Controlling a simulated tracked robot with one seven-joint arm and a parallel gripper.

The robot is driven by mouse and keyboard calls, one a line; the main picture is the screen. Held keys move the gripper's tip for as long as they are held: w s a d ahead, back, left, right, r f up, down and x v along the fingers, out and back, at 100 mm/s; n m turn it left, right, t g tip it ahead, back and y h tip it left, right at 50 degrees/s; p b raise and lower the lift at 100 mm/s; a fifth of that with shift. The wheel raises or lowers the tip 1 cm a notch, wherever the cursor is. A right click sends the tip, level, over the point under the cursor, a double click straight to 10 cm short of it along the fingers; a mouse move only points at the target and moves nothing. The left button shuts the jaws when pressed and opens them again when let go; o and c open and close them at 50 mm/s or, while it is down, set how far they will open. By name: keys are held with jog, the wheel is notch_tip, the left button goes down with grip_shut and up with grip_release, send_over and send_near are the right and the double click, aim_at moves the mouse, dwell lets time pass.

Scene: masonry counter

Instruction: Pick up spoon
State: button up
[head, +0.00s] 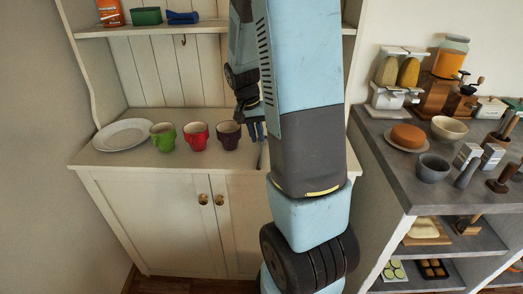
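My gripper (255,131) points down over the white cabinet counter, just right of the purple mug, partly hidden behind my own blue and grey arm. Its fingers look small and dark blue, and I cannot tell whether they are open or shut. A thin, dark grey, upright-looking shape (260,156) shows just below the fingers at the arm's edge. It may be the spoon or part of it, but it is too small and covered to be sure. I cannot tell whether the fingers touch it. No other spoon is clearly visible.
On the cabinet counter (107,160) stand a white plate (123,135), a green mug (163,137), a red mug (196,137) and a purple mug (229,136). A shelf (215,27) is above. A grey masonry counter (395,165) with bowls and jars stands right.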

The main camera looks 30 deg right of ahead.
aim_at(261, 151)
jog(key=shift+s+d+f, duration=0.1)
jog(key=shift+d+f, duration=0.15)
jog(key=shift+f, duration=0.9)
jog(key=shift+s+d+f, duration=0.1)
jog(key=shift+d+f, duration=0.1)
jog(key=shift+f, duration=0.9)
jog(key=shift+c, duration=0.3)
grip_shut()
